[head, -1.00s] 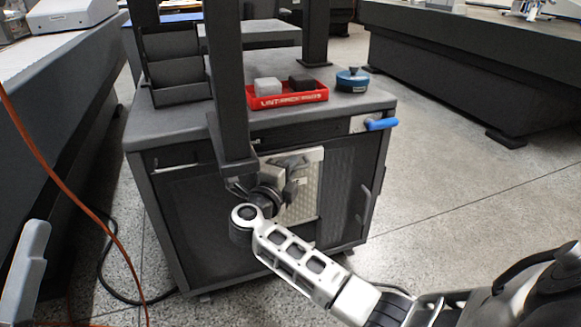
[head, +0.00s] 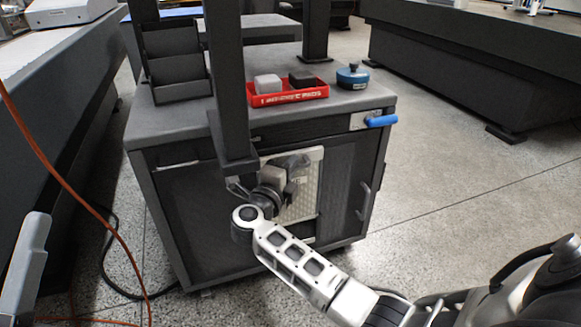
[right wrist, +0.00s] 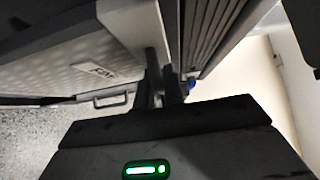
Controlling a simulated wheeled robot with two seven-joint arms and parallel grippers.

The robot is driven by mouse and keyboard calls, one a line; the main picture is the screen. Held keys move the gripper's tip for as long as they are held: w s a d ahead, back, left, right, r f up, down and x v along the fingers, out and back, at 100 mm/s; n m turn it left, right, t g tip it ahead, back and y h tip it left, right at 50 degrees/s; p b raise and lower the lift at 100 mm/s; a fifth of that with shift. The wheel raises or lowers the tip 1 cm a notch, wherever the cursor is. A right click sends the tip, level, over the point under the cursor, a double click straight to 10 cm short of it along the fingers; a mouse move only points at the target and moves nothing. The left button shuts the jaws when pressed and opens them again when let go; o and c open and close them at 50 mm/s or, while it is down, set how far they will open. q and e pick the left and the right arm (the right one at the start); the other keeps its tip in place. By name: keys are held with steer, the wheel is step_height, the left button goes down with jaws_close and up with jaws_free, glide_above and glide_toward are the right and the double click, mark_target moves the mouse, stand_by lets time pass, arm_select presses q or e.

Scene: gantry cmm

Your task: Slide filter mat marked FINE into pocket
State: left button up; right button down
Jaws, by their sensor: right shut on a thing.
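A pale, finely dotted flat panel, apparently the filter mat (head: 309,188), stands upright at the front of the dark cabinet in the head view. My right gripper (head: 290,176) is shut on it, and the gripper and a dark post hide its left part. In the right wrist view, a dotted surface with a small label (right wrist: 93,70) lies left of my right gripper (right wrist: 162,92); the lettering is too blurred to read. I cannot make out the pocket or whether the mat is inside it.
The cabinet top (head: 225,117) carries a red tray (head: 290,97) with two blocks, a blue round pot (head: 352,77) and a black rack (head: 178,65). A blue handle (head: 382,120) juts out at its right corner. An orange cable (head: 75,200) hangs at left. Floor at right is clear.

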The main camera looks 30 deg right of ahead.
steer(key=shift+s+r, duration=0.1)
steer(key=shift+f, duration=0.2)
steer(key=shift+f, duration=0.25)
steer(key=shift+p, duration=0.4)
